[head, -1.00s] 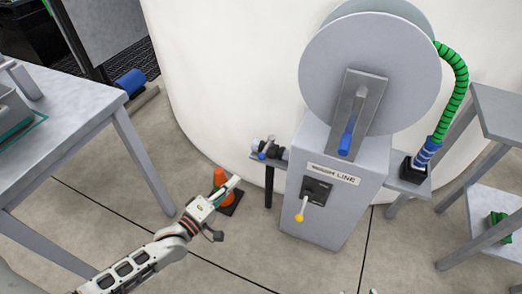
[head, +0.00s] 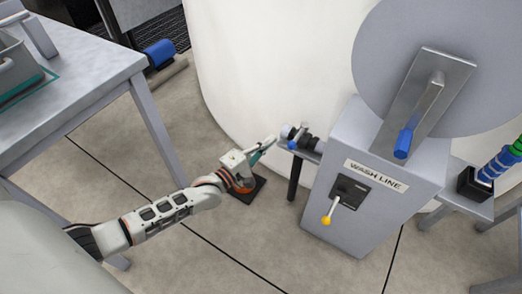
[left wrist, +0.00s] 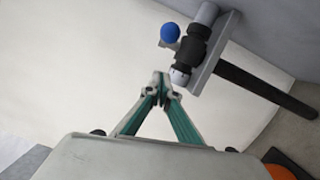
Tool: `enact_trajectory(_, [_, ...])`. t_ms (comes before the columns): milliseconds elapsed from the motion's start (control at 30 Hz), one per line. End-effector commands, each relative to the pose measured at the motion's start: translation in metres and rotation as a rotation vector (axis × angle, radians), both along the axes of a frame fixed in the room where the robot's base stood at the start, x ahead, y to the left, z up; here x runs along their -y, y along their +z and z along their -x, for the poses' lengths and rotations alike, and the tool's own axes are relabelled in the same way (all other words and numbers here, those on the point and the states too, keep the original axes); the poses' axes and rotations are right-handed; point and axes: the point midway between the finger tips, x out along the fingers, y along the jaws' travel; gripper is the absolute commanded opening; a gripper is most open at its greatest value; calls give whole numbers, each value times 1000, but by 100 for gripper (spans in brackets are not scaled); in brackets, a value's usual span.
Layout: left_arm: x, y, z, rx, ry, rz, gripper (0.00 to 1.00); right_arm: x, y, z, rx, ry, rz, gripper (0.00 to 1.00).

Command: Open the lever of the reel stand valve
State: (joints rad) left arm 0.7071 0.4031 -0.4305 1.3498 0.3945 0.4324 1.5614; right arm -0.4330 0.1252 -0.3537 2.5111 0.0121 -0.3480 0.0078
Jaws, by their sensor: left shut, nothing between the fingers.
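The grey reel stand (head: 350,137) stands right of centre, with a WASH LINE label. On its front is a black valve plate (head: 350,191) with a lever ending in a yellow knob (head: 326,221), pointing down and left. A small black and grey valve (head: 302,136) with a blue knob sits on the stand's left bracket. In the left wrist view this valve's black body (left wrist: 192,50), blue knob (left wrist: 170,32) and white end show close up. My left gripper (head: 270,143) is shut and empty, just left of the side valve; contact is not clear. My right gripper is not in view.
The reel's crank has a blue grip (head: 403,143). An orange cone with a black base (head: 256,190) is partly behind my left gripper. A grey table (head: 90,75) stands left, a large white tank (head: 270,60) behind. Floor in front is clear.

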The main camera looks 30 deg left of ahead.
Motion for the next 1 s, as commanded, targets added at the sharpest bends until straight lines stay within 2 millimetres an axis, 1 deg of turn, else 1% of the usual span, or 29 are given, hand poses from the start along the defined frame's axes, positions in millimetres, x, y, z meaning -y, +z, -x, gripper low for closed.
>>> enact_trajectory(33, [3,-5,-8,-4,0,2,0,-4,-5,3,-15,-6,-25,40])
enact_trajectory(100, [6,-5,-20,-5,0,1,0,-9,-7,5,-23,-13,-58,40])
enact_trajectory(200, [23,3,-18,-1,0,5,0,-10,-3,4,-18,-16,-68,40])
enact_trajectory(400, [41,7,-18,-1,0,2,0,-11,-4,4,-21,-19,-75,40])
enact_trajectory(533, [44,8,-18,0,0,0,0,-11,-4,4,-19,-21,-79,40])
enact_trajectory(1000, [45,10,-18,2,5,1,0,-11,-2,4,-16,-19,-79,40])
